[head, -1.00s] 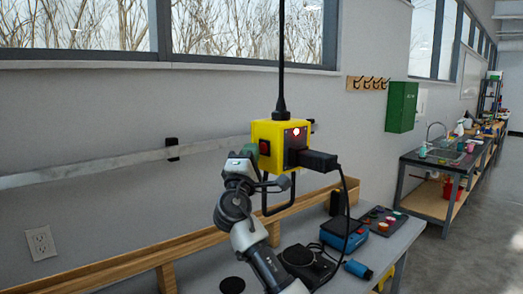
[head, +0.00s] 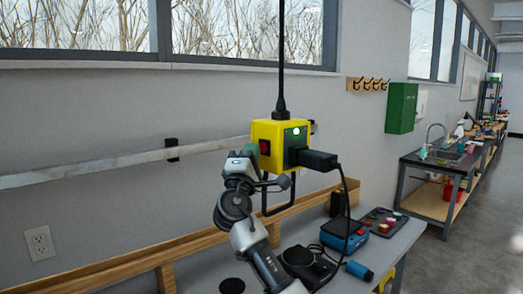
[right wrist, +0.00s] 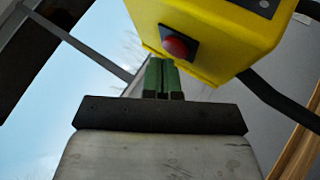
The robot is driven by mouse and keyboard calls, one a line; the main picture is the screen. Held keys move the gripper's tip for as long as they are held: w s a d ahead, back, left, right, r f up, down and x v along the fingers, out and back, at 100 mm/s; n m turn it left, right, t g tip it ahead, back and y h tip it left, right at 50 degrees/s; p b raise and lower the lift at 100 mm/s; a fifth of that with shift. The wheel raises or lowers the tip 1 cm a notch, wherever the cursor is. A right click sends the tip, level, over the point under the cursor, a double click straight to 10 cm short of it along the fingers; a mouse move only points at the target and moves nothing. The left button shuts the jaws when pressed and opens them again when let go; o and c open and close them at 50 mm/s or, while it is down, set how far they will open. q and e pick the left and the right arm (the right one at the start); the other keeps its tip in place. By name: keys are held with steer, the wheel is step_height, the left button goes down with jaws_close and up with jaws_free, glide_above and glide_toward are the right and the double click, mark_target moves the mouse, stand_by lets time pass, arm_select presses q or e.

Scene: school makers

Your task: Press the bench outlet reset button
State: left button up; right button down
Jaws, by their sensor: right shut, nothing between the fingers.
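The yellow outlet box (head: 268,130) hangs from a black cord over the bench. A red button (head: 264,147) is on its left face, and it also shows in the right wrist view (right wrist: 176,46). A green light (head: 296,131) glows on the box's other visible face. A black plug (head: 318,160) is in that face. My right gripper (head: 250,150) is beside the box's left face. In the right wrist view its green fingertips (right wrist: 162,62) are shut together and empty, close to the red button; I cannot tell if they touch it. My left gripper is not in view.
The bench (head: 375,238) below holds a blue device (head: 344,234), a blue cylinder (head: 359,270) and a tray of colours (head: 383,222). A black handle loop (head: 277,208) hangs under the box. A green cabinet (head: 401,107) is on the wall.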

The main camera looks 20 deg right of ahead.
steer(key=shift+a, duration=0.25)
steer(key=s+a+b, duration=0.1)
steer(key=s+a, duration=0.1)
steer(key=a, duration=0.3)
steer(key=shift+a, duration=0.3)
steer(key=shift+s, duration=0.1)
stand_by(0.6)
